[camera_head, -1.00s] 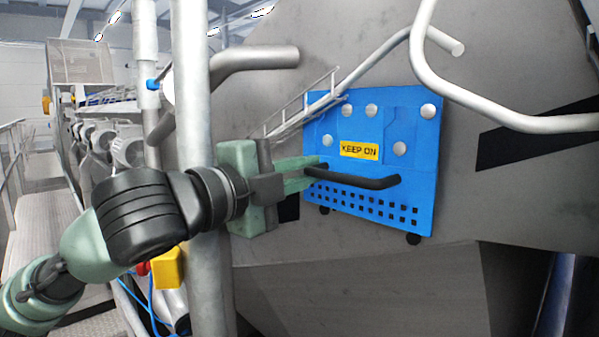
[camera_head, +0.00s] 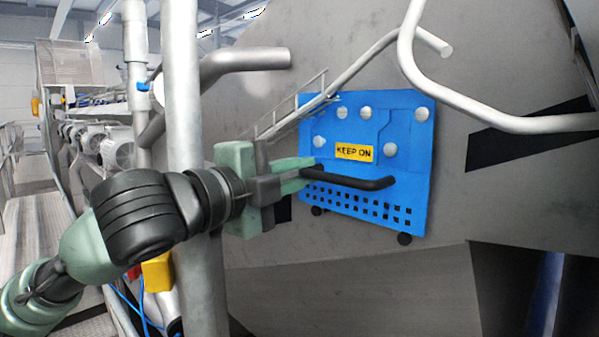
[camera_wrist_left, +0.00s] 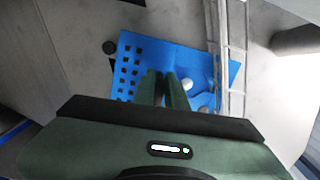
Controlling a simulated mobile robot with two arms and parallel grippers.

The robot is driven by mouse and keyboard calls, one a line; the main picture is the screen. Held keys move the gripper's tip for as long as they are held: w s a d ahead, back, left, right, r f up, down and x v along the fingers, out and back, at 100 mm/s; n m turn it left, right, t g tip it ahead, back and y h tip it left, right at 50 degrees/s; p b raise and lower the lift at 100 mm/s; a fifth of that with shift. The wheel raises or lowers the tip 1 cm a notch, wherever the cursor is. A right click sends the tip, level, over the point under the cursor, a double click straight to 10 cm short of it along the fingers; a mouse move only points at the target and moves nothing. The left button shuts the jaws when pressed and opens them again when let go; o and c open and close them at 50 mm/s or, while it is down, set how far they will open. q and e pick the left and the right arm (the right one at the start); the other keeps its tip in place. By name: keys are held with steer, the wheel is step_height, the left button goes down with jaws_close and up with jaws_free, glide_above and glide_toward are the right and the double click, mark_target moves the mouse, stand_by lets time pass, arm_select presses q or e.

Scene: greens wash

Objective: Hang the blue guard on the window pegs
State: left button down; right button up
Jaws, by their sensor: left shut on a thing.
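The blue guard (camera_head: 405,200) is a flat plate with a yellow "KEEP ON" label, round silver discs, rows of square holes and a black bar handle (camera_head: 362,182). It stands close against the grey metal wall, slightly tilted; whether it touches cannot be told. My left gripper (camera_head: 309,168) is shut on the handle's left end. In the left wrist view the fingers (camera_wrist_left: 165,90) lie over the blue guard (camera_wrist_left: 132,47). Dark round knobs (camera_head: 404,239) show just below the guard's lower edge. Any window or pegs behind the guard are hidden. My right gripper is not in view.
A vertical grey post (camera_head: 183,90) stands beside my left arm. Bent metal rails (camera_head: 490,115) pass above and right of the guard. A thin wire rack (camera_head: 292,117) runs by the guard's upper left corner. The grey wall (camera_head: 330,270) below is bare.

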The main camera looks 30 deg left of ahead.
arm_select(q)
steer(key=shift+f, duration=0.25)
steer(key=shift+f+b, duration=0.9)
steer(key=shift+f, duration=0.2)
steer(key=shift+f, duration=0.2)
steer(key=shift+f+b, duration=0.45)
steer(key=shift+f, duration=0.15)
steer(key=shift+f, duration=0.15)
steer(key=c, duration=1.4)
jaws_free()
steer(key=shift+o, duration=0.2)
